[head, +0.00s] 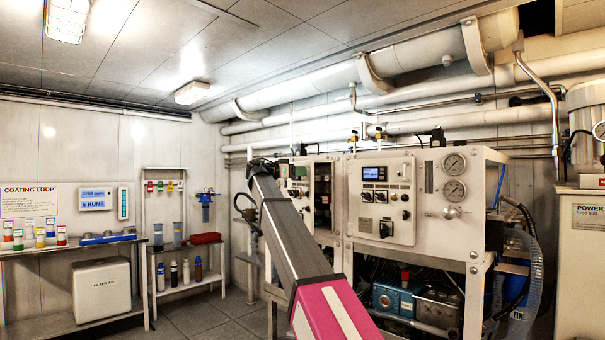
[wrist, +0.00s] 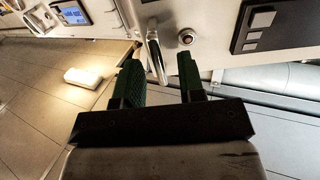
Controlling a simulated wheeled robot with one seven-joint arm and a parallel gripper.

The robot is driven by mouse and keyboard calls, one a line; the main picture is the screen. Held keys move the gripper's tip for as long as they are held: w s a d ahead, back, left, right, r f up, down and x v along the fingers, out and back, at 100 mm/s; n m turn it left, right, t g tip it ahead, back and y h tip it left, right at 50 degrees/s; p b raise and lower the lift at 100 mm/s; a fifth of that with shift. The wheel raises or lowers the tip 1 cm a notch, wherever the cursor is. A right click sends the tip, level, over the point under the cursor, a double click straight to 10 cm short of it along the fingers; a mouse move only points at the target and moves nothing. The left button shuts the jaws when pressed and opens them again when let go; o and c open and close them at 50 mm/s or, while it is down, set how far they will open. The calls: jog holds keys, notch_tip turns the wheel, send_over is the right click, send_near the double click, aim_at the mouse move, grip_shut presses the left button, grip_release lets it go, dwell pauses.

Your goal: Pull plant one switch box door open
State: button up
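My gripper (wrist: 160,57) has its two dark green fingers apart in the wrist view. A slim metal handle (wrist: 153,40) stands between them, with visible gaps on both sides; I see no finger closed on it. The right-hand plant's switch box (head: 402,229) appears shut. I cannot tell which plant is numbered one.
Pressure gauges (head: 454,164) and hoses are on the right-hand plant. Shelves with bottles (head: 186,271) stand at the left. Floor (head: 205,318) is free between.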

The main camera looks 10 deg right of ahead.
jog(key=shift+x, duration=0.8)
jog(key=shift+c, duration=0.3)
grip_shut()
